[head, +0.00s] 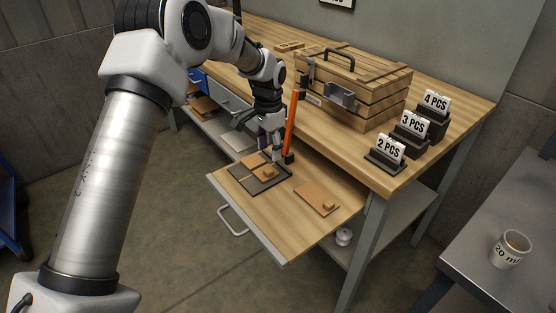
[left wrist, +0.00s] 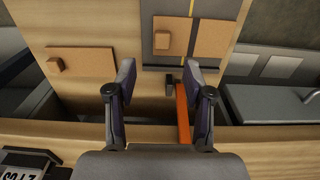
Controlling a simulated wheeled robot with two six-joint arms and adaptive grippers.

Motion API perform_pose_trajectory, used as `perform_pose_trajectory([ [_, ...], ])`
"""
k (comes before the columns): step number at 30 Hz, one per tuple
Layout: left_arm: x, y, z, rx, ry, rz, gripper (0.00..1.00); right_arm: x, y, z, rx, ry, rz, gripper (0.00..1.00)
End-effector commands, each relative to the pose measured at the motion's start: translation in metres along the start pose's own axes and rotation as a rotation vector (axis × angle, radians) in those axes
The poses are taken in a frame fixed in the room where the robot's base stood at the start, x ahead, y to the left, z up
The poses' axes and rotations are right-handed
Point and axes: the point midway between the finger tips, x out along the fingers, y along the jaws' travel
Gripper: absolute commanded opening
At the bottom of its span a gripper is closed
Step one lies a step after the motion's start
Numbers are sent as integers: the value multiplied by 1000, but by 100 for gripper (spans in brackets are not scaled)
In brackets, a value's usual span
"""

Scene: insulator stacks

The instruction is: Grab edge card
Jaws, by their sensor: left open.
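Several flat brown cards lie in the pulled-out wooden drawer; I cannot tell which is the edge card. One card with a small block on it (head: 317,198) lies alone on bare wood, at the left in the left wrist view (left wrist: 88,62). Another with a block (head: 262,174) lies on a dark mat (head: 268,186), beside a plainer card (left wrist: 212,38). My left gripper (head: 270,143) is above the drawer's inner side, near the mat. In the left wrist view its fingers (left wrist: 160,75) are apart with nothing between them. My right gripper is not in view.
An orange upright bar (head: 291,125) stands close beside my left gripper. A wooden crate (head: 355,85) and black stands with number signs (head: 385,153) are on the bench. The drawer front has a metal handle (head: 232,222). A cup (head: 511,248) stands on a grey table.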

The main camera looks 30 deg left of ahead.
Motion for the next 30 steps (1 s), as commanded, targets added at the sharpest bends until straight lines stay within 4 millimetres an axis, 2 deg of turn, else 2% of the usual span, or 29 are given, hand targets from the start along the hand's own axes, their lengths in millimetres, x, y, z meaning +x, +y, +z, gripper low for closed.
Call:
perform_pose_trajectory([
  [10,43,-2,3,-1,-4,2,52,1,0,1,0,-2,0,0],
  [15,73,-3,4,0,-3,2,52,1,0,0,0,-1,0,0],
  [22,78,-3,4,0,-1,1,52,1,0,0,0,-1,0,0],
  [23,78,-3,4,0,-1,1,45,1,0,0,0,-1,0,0],
  [24,78,-3,4,0,-1,1,31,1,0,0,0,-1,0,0],
  [27,78,-3,4,0,-1,1,0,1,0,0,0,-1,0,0],
  [30,78,-3,4,0,-1,1,0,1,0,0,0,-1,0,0],
])
